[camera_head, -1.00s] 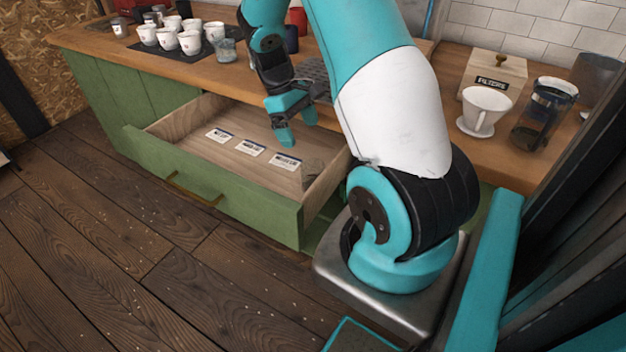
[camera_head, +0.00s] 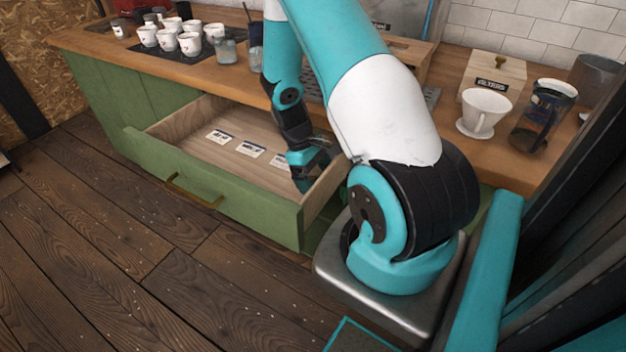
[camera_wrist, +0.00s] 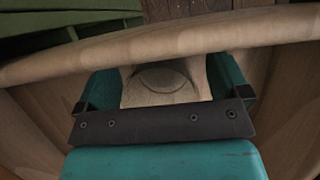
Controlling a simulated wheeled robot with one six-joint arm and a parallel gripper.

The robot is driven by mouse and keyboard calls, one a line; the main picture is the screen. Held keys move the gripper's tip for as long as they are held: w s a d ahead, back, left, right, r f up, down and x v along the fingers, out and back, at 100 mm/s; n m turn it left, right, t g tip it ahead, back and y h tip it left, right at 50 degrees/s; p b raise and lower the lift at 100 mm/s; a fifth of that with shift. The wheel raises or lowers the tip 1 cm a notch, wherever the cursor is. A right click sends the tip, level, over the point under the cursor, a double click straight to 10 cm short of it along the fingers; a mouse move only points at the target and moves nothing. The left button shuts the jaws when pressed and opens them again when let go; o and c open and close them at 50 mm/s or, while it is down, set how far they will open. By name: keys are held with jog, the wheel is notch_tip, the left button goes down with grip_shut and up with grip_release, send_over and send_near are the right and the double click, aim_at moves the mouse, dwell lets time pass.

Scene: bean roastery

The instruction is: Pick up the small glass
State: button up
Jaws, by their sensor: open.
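A small clear glass (camera_wrist: 163,82) is in the wrist view, inside the open wooden drawer (camera_head: 240,127) near its front panel. Its round outline shows between the two teal fingers of my gripper (camera_wrist: 165,75), and the drawer's wooden wall crosses in front of its far part. My gripper (camera_head: 303,178) is open, lowered into the right front corner of the drawer, with the fingers on either side of the glass. I cannot tell whether they touch it. In the head view my gripper hides the glass.
Three labels (camera_head: 250,149) lie on the drawer floor. The drawer's green front (camera_head: 215,190) and right wall are close to my gripper. On the counter stand several white cups (camera_head: 167,38), another glass (camera_head: 226,50), a dripper (camera_head: 484,112) and a dark carafe (camera_head: 540,115).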

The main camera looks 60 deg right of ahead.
jog(key=c, duration=1.1)
jog(key=shift+o, duration=0.2)
jog(key=shift+r, duration=0.1)
